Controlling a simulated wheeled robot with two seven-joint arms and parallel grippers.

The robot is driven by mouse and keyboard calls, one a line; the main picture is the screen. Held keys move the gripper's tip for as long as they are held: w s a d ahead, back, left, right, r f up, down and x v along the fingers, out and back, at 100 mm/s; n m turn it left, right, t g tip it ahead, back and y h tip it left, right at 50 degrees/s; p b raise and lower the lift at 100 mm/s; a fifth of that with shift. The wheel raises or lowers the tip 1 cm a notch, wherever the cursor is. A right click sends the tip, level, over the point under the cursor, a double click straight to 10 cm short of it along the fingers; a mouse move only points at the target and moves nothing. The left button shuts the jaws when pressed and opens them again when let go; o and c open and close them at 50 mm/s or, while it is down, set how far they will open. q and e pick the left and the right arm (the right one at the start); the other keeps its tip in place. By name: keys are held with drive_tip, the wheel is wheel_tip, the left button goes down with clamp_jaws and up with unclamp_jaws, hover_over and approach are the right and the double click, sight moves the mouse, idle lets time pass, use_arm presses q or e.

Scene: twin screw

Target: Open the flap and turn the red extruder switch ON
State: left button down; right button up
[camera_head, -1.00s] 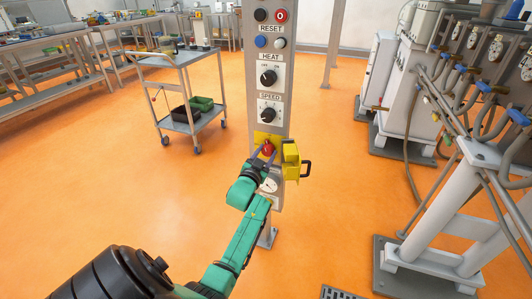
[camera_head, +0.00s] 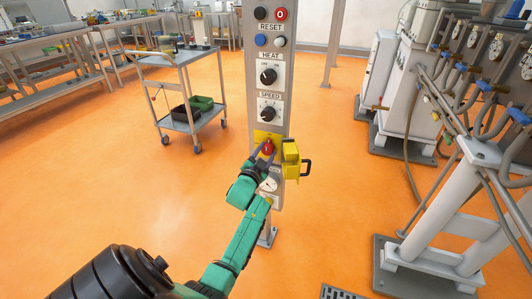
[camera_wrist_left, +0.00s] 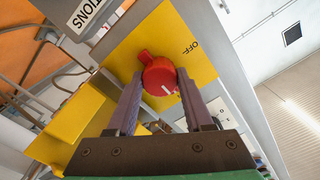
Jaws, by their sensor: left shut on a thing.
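The red extruder switch (camera_head: 268,147) sits on a yellow plate (camera_head: 262,136) low on the grey control column. My left gripper (camera_head: 262,152) is shut on the red switch, one finger on each side. In the left wrist view the red switch (camera_wrist_left: 159,75) shows between the two fingers, with a white mark on its face and the word OFF (camera_wrist_left: 190,47) on the yellow plate beside it. The yellow flap (camera_head: 291,160) with a black handle (camera_head: 306,168) stands swung open to the right. It also shows in the left wrist view (camera_wrist_left: 75,120). My right gripper is not in view.
The column (camera_head: 250,100) carries HEAT (camera_head: 268,76) and SPEED (camera_head: 268,113) knobs and RESET buttons above the switch. A gauge (camera_head: 268,185) sits below it. A cart (camera_head: 185,120) stands at the back left, with machinery on the right. Orange floor is clear between.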

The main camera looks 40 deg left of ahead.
use_arm(q)
drive_tip(key=shift+c, duration=1.4)
unclamp_jaws()
drive_tip(key=shift+f, duration=0.1)
drive_tip(key=p+v, duration=0.1)
drive_tip(key=v, duration=1.3)
drive_tip(key=shift+s, duration=0.3)
drive_tip(key=shift+d, duration=0.15)
